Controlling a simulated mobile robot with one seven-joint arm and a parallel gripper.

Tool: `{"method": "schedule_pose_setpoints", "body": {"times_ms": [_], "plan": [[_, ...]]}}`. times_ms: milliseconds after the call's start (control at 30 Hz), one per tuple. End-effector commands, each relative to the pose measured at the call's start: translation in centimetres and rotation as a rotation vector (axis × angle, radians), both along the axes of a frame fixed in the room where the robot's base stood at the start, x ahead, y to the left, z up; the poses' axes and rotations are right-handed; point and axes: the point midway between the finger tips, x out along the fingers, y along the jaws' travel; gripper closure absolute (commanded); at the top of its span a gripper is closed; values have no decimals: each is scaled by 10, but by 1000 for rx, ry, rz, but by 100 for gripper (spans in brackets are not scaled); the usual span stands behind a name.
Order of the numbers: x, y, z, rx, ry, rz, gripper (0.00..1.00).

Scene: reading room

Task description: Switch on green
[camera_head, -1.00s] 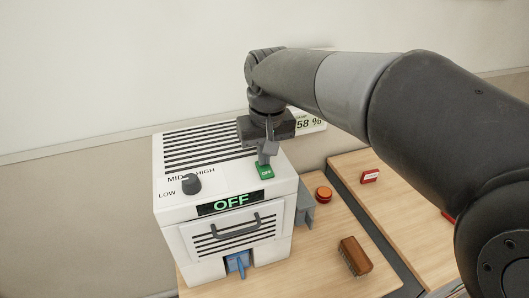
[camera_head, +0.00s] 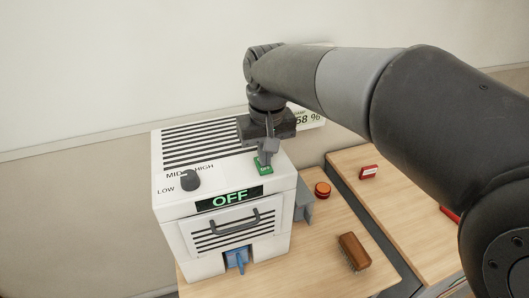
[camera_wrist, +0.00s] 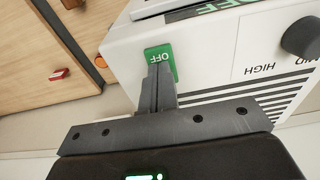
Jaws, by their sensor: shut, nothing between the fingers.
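A white box-shaped machine (camera_head: 172,217) stands on the wooden table. Its front display (camera_head: 229,199) reads OFF in green letters. A small green switch marked OFF (camera_head: 263,168) sits on the top near the front right corner; it also shows in the wrist view (camera_wrist: 165,57). My gripper (camera_head: 264,160) is shut and empty, pointing down at the green switch. In the wrist view its fingertips (camera_wrist: 159,68) overlap the lower part of the switch. I cannot tell whether they touch it.
A black knob (camera_head: 190,181) marked LOW, MID, HIGH is on the machine's top left. A red-orange button (camera_head: 322,190), a brown brush (camera_head: 354,252) and a red-and-white block (camera_head: 369,172) are to the right. A blue part (camera_head: 236,259) sits at the machine's lower front.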

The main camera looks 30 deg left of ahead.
Motion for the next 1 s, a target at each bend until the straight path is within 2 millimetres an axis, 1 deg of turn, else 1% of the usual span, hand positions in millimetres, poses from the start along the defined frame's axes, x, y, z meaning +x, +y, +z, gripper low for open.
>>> {"method": "schedule_pose_setpoints", "body": {"times_ms": [167,267,367,600,700,833,1000], "plan": [[0,0,5,2,-2,0,100],[-1,-1,17,4,-4,0,100],[-3,-4,36,4,-3,-1,100],[-10,-10,91,3,-3,0,100],[-12,-12,110,3,-3,0,100],[-14,-14,127,1,-1,-1,100],[-15,-16,137,0,0,0,100]]}}
